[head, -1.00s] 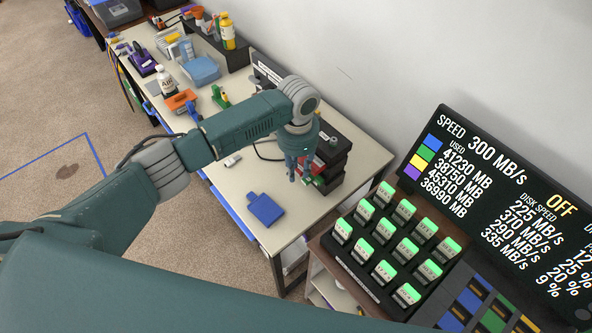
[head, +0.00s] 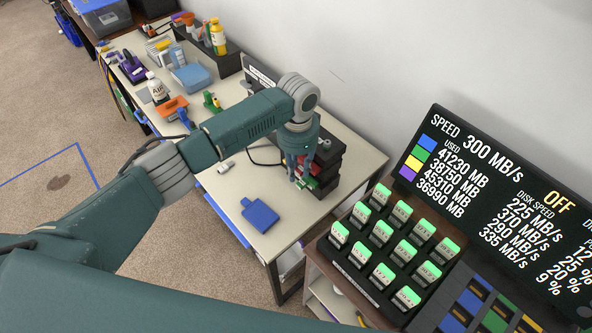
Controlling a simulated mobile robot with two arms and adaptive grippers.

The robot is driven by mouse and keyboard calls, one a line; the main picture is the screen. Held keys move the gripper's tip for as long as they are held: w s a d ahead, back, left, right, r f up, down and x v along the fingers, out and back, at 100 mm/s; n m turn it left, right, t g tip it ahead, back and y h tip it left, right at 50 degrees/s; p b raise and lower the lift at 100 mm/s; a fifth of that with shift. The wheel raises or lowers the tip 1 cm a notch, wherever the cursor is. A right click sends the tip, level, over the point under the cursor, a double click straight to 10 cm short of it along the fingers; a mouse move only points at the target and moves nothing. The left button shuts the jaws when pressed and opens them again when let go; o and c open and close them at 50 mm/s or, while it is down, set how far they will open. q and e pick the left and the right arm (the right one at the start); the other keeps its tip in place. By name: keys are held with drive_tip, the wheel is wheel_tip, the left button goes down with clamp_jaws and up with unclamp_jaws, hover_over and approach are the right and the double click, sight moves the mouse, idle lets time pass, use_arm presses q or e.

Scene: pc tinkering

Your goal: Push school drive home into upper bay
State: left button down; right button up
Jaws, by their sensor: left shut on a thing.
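A black bay unit (head: 328,160) stands on the table by the wall, with a red part and a green part showing at its front. My left gripper (head: 302,182) is at the front of this unit, fingers pointing down. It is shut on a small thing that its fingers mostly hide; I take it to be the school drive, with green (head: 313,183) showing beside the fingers. I cannot tell how deep the drive sits or in which bay. My right gripper is not in view.
A blue flat caddy (head: 260,215) lies near the table's front edge. Tools and bottles crowd the table's far end. A rack of green-topped blocks (head: 386,245) and a speed display (head: 500,205) stand right.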

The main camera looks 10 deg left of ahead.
use_arm(q)
drive_tip(key=shift+w+d, duration=0.15)
drive_tip(key=shift+w, duration=0.15)
drive_tip(key=c, duration=1.4)
unclamp_jaws()
wheel_tip(320, 180, up, 5)
drive_tip(key=p, duration=0.5)
drive_tip(key=shift+s+r, duration=0.1)
